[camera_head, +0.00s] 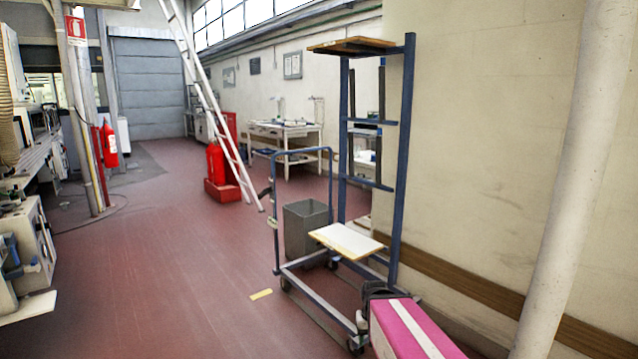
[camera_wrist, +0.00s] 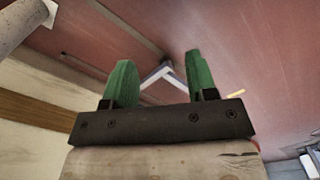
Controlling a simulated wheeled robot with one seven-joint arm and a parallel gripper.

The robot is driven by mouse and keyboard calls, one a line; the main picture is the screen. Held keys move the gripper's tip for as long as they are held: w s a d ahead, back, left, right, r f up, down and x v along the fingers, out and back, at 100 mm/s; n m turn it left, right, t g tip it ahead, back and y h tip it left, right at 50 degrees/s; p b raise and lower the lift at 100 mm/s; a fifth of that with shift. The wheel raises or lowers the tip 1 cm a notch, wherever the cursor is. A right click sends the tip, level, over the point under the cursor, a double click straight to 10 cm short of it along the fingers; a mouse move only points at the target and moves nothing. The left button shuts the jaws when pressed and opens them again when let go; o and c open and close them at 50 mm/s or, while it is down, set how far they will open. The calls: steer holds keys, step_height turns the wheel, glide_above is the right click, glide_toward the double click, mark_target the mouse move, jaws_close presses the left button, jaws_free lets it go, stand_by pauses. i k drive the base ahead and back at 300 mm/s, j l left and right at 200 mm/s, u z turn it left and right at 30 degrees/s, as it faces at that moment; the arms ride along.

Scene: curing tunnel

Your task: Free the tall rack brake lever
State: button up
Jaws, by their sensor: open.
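The tall rack (camera_head: 403,150) is a blue tubular frame on castors, standing by the right wall in the head view. It has a wooden board on top and a pale board (camera_head: 347,242) low down. Castors show at its base, one at the front (camera_head: 356,345) and one at the left (camera_head: 286,284). I cannot make out the brake lever. My gripper (camera_wrist: 158,57) shows in the wrist view with two green fingers apart and nothing between them. Beyond them is a pale bluish angled bar (camera_wrist: 153,76), perhaps part of the rack.
A grey bin (camera_head: 306,228) is at the rack's left. A pale column (camera_head: 572,180) rises at right. Red floor is clear to the left.

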mark_target(268, 190)
steer(key=i+j, duration=1.45)
steer(key=j, duration=0.25)
steer(key=i+j, duration=0.75)
steer(key=j, duration=0.1)
